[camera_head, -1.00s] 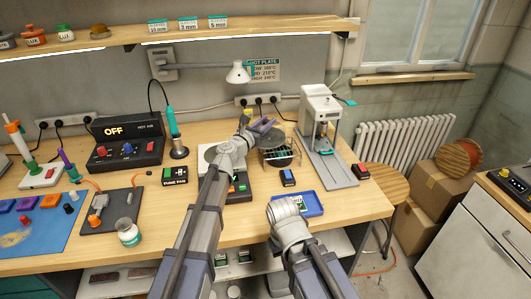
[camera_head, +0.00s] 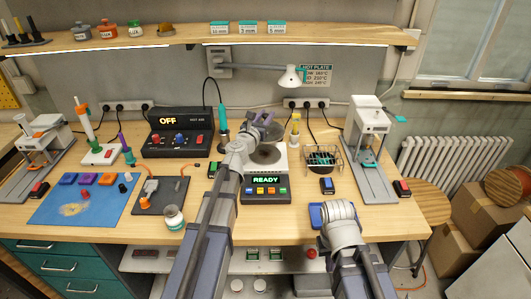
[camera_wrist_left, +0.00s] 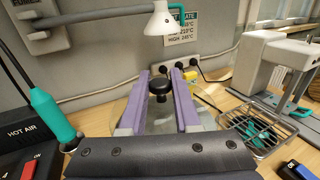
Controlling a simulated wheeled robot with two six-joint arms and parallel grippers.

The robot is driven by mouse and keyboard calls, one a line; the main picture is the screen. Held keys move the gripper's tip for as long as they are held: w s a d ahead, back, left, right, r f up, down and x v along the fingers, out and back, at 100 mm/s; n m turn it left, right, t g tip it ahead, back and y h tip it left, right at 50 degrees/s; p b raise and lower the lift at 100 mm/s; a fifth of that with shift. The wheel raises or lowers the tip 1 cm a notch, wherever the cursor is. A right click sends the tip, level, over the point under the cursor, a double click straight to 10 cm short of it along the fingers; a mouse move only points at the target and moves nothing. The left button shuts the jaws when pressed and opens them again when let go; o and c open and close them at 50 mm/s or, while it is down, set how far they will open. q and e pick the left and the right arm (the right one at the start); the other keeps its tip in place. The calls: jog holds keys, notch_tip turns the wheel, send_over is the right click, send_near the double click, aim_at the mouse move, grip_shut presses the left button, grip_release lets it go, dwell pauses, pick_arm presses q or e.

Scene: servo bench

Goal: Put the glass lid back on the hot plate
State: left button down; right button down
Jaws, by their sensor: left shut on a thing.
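The hot plate (camera_head: 266,188) stands mid-bench, with a white top and a green READY display. My left gripper (camera_head: 262,128) is over its far part. In the left wrist view, the purple fingers (camera_wrist_left: 158,92) are shut on the black knob (camera_wrist_left: 158,80) of the clear glass lid (camera_wrist_left: 128,108). The lid's round dark shape (camera_head: 267,153) appears over the white top in the head view. I cannot tell whether it touches the plate. My right gripper (camera_head: 340,220) is at the bench's front; its fingers are hidden.
A wire rack (camera_head: 322,158) stands right of the hot plate, near a press (camera_head: 368,150). A blue tray (camera_head: 317,214) is partly behind my right arm.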

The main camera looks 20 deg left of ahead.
pick_arm(q)
notch_tip(320, 180, down, 6)
jog(key=b, duration=0.6)
jog(key=shift+f, duration=0.15)
jog(key=shift+a+f+b, duration=0.1)
jog(key=shift+b, duration=0.2)
notch_tip(320, 180, down, 4)
jog(key=b, duration=0.3)
jog(key=shift+r, duration=0.25)
jog(key=shift+b, duration=0.3)
jog(key=shift+f, duration=0.35)
jog(key=c, duration=0.6)
grip_release()
jog(key=shift+r, duration=0.15)
